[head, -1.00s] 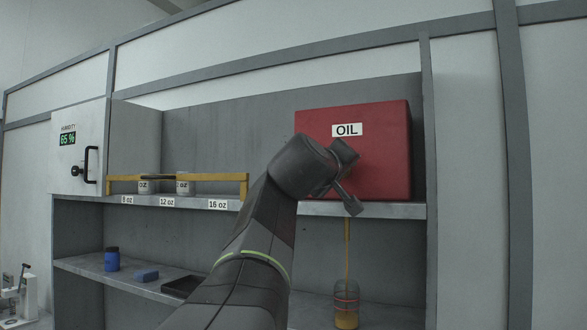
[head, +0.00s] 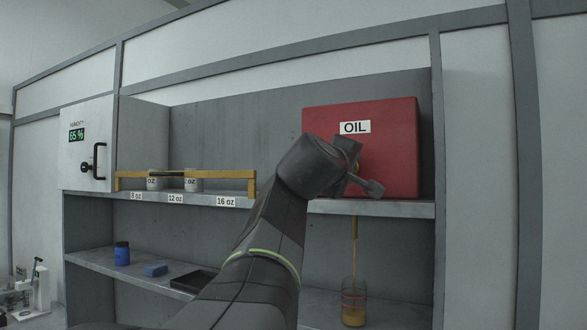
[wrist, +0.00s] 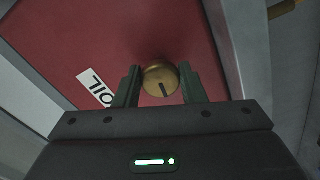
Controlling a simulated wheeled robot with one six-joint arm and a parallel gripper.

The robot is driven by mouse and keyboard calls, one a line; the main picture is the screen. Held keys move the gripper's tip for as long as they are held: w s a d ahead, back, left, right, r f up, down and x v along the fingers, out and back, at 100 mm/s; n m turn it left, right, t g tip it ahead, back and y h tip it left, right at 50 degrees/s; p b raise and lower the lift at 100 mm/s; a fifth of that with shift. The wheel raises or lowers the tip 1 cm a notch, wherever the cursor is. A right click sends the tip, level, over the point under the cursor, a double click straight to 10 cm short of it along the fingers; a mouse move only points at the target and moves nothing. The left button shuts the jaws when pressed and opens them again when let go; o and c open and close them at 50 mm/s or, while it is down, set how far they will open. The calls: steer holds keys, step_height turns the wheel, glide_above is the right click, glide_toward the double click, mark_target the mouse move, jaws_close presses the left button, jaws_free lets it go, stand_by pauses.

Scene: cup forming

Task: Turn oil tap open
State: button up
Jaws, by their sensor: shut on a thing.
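The red oil box (head: 395,140) with an OIL label stands on the upper shelf at the right. Its tap is a round brass knob with a dark mark, seen in the wrist view (wrist: 158,75). My gripper (wrist: 160,84) is shut on the knob, one finger on each side. In the head view my gripper (head: 357,172) is against the box front and hides most of the knob. A thin yellow oil stream (head: 354,232) falls below the box into a clear jar (head: 353,285), which holds some yellow oil at its bottom.
A yellow rail (head: 222,174) with cups (head: 193,184) behind it is on the upper shelf, left of my arm. A blue bottle (head: 122,253), a blue block (head: 155,270) and a black tray (head: 194,281) lie on the lower shelf. A humidity cabinet (head: 88,150) is at far left.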

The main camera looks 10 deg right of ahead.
steer(key=o, duration=1)
steer(key=b+v, duration=0.4)
steer(key=v, duration=1)
steer(key=shift+w, duration=0.1)
steer(key=p+x, duration=0.4)
steer(key=x, duration=0.9)
steer(key=shift+w+d, duration=0.3)
steer(key=shift+s+a, duration=0.1)
